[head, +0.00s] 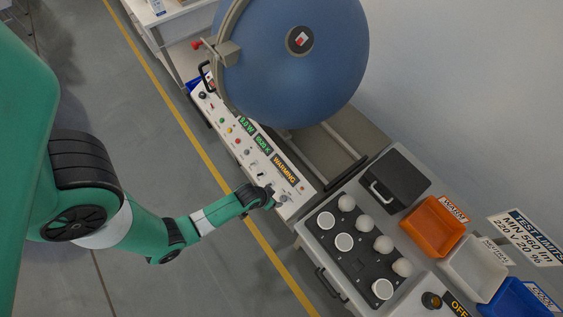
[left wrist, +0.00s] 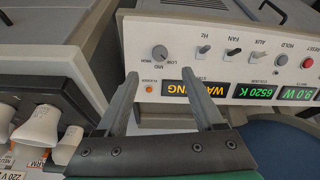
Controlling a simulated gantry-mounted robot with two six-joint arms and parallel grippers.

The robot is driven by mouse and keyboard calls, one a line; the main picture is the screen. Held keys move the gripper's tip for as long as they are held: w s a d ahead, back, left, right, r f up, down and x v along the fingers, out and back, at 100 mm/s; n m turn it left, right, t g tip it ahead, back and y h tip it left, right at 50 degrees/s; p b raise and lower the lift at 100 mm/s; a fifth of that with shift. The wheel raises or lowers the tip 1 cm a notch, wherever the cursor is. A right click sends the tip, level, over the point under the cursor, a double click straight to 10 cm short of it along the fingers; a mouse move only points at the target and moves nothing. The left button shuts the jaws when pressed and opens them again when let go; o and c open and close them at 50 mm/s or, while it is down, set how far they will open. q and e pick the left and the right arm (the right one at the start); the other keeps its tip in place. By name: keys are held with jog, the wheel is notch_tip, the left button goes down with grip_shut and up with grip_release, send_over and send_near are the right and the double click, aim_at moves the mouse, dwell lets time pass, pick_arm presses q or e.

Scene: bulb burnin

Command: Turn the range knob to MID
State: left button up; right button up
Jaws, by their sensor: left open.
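The range knob (left wrist: 160,52) is a small dark grey dial at the end of the white control panel (left wrist: 222,25). In the left wrist view the panel is upside down, with small LOW and MID labels by the knob. I cannot tell which mark its pointer is on. My left gripper (left wrist: 160,74) is open and empty, its two fingertips apart on either side of the knob's line and short of it. In the head view the left gripper (head: 271,196) is at the near end of the panel and partly hides the knob area. My right gripper is out of view.
Beside the knob are switches (left wrist: 235,52), a red button (left wrist: 306,62) and displays, one reading WARMING (head: 285,169). A large blue sphere (head: 290,60) stands behind the panel. A bulb tray (head: 362,265) and orange bin (head: 432,227) are to the right.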

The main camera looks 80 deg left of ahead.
aim_at(282, 199)
pick_arm(q)
jog(key=b+x, duration=0.5)
jog(key=x, duration=0.6)
jog(key=shift+w, duration=0.1)
grip_shut()
